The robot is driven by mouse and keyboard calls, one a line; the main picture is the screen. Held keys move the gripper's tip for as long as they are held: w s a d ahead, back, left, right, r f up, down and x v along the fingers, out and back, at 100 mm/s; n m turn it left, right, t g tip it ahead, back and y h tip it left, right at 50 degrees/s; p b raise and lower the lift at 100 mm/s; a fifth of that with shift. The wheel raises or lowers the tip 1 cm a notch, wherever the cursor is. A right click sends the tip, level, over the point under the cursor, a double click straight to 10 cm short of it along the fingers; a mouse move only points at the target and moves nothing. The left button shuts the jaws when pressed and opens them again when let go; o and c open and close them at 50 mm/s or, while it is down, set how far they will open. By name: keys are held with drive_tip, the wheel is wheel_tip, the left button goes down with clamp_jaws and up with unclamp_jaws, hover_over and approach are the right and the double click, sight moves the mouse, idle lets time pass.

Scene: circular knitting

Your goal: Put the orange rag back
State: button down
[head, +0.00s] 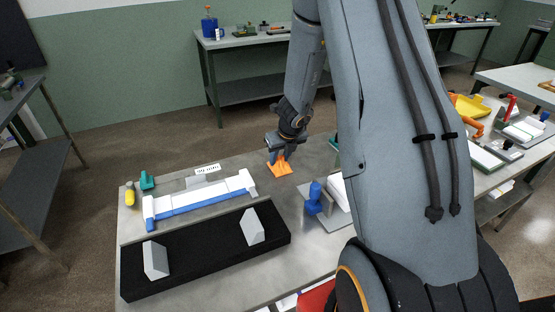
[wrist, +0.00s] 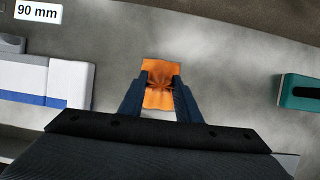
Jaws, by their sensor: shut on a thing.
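The orange rag (head: 279,167) is at the far side of the grey table (head: 200,289), right of the white and blue bar. My gripper (head: 281,155) is above it with the fingers pointing down. In the wrist view the rag (wrist: 160,98) is pinched and creased between the two dark fingertips of my gripper (wrist: 160,83). The rag looks flat and spread around the pinch. I cannot tell whether it touches the table or hangs just above it.
A white and blue bar (head: 200,200) and a black tray with two grey blocks (head: 205,252) lie to the left. A blue-handled tool (head: 315,193) stands to the right. A teal item (wrist: 302,92) is right in the wrist view. Bare table surrounds the rag.

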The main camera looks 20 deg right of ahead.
drive_tip(key=c, duration=1.3)
unclamp_jaws()
drive_tip(key=shift+f, duration=0.1)
drive_tip(key=p+v, duration=0.6)
drive_tip(key=v, duration=0.6)
drive_tip(key=s+a+r+n, duration=0.3)
drive_tip(key=s+n, duration=0.4)
drive_tip(key=n, duration=0.5)
drive_tip(key=s+a+r+n+g, duration=0.1)
drive_tip(key=s+a+r+n, duration=0.3)
drive_tip(key=n, duration=0.8)
drive_tip(key=s+a+r+n+g, duration=0.1)
drive_tip(key=s+a+r+n, duration=0.2)
drive_tip(key=s+a+n, duration=0.3)
drive_tip(key=s+n, duration=0.4)
drive_tip(key=n, duration=0.1)
drive_tip(key=shift+a+r+n, duration=0.25)
drive_tip(key=shift+a+n, duration=0.05)
drive_tip(key=shift+n, duration=0.1)
